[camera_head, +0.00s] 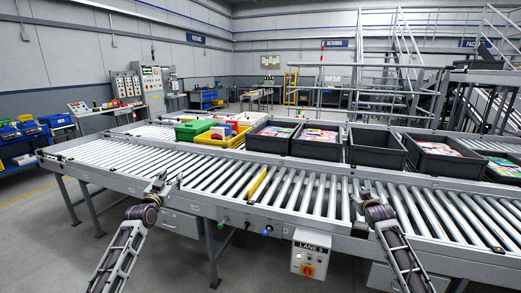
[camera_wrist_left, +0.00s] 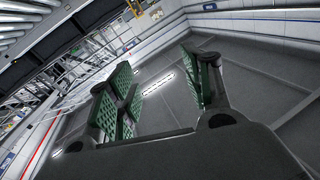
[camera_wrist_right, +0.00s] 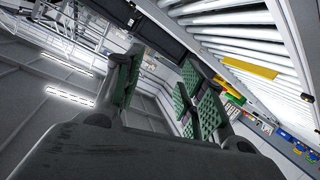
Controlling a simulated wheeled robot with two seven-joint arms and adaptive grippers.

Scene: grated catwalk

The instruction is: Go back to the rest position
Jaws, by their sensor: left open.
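My left gripper (camera_head: 161,181) is at the near edge of the roller conveyor (camera_head: 110,152), left of centre in the head view. In the left wrist view its green-padded fingers (camera_wrist_left: 157,75) stand apart with nothing between them. My right gripper (camera_head: 362,192) is at the near edge of the conveyor, right of centre. In the right wrist view its green-padded fingers (camera_wrist_right: 160,75) are spread with nothing between them. Both forearms rise from the bottom of the head view. The fingertips are small in the head view.
Black crates (camera_head: 376,150) stand on the far conveyor lane, some with colourful contents. A yellow tray (camera_head: 217,140) and a green bin (camera_head: 191,130) stand left of them. A yellow strip (camera_head: 257,184) crosses the near rollers. A control box (camera_head: 309,257) hangs below the front rail.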

